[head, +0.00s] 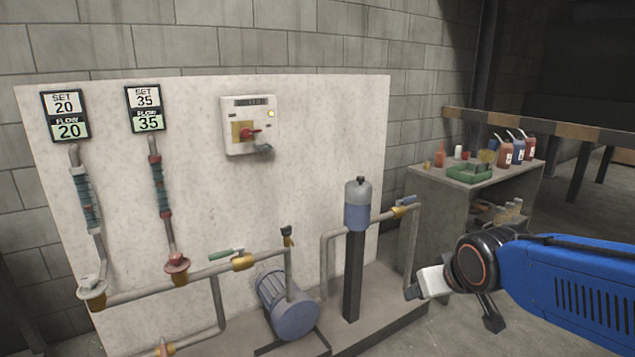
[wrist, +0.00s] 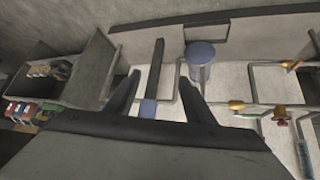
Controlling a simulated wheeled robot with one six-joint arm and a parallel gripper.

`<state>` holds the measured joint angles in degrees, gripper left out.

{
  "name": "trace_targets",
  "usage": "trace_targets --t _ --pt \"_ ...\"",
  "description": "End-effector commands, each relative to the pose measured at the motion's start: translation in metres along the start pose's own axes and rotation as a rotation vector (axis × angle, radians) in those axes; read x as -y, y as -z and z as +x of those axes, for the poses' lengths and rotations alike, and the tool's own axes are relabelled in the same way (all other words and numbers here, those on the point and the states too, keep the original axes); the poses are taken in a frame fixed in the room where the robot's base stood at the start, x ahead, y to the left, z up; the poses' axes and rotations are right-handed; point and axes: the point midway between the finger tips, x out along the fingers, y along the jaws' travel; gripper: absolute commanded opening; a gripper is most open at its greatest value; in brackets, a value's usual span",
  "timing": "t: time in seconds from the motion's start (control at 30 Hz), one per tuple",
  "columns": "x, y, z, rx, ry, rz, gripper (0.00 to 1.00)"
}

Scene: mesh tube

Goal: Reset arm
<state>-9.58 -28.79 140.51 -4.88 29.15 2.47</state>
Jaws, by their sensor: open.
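My blue arm (head: 575,285) reaches in from the right edge of the head view, with its black wrist joint at its left end. My gripper (head: 453,308) is in front of the right end of the pipe rig, partly hidden by the wrist. In the wrist view my gripper (wrist: 160,80) shows two dark fingers spread apart, with nothing between them. The canister also stands upright on a dark post in the head view (head: 357,208).
A white panel (head: 300,150) carries two gauges, SET 20/FLOW 20 (head: 66,115) and SET 35/FLOW 35 (head: 145,108), and a switch box (head: 250,125). A blue motor (head: 287,305) sits low. A grey cabinet (head: 435,195) with bottles and a green tray (head: 470,173) stands at right.

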Motion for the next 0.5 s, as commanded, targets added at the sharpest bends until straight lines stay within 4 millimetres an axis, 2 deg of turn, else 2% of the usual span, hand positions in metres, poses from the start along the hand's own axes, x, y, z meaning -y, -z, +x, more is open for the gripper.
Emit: trace_targets --t 0.1,0.3,0.5 --pt "-0.015 -0.039 -0.025 0.067 -0.022 0.046 0.49" --pt "-0.026 -0.103 -0.061 0.181 -0.041 0.114 0.49" --pt "-0.026 -0.144 -0.083 0.255 -0.043 0.156 0.49"
